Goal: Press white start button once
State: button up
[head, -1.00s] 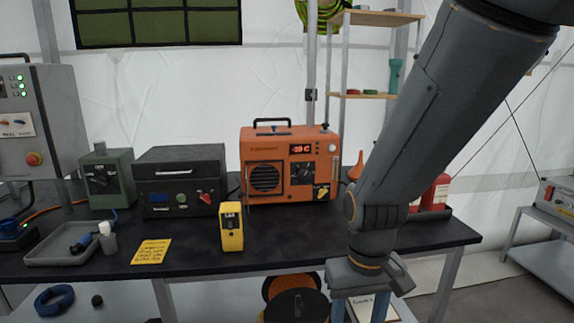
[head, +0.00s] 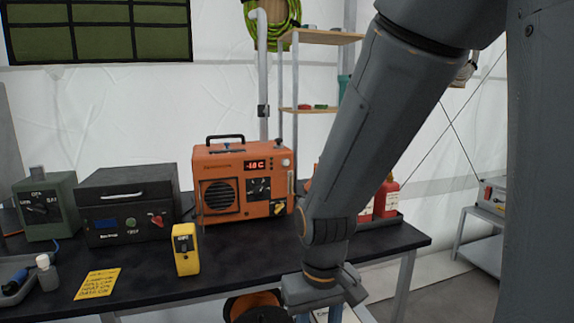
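An orange unit (head: 240,180) with a black top handle and a red display reading about -18 C stands at the back of the black workbench. A small pale round spot (head: 286,162) to the right of its display may be the white button; it is too small to be sure. My gripper (head: 321,316) hangs low at the bench's front edge, to the right of and nearer than the unit. Its two fingers point down, apart, with nothing seen between them. Their tips are cut off by the frame. My forearm covers the bench area right of the unit.
A yellow handheld device (head: 186,250) stands in front of the orange unit. A black case (head: 128,205), a green box (head: 46,207) and a yellow note (head: 98,284) lie left. Red bottles (head: 387,197) stand behind my arm. An orange reel (head: 255,306) is below the bench.

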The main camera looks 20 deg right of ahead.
grip_shut()
dwell(1.4)
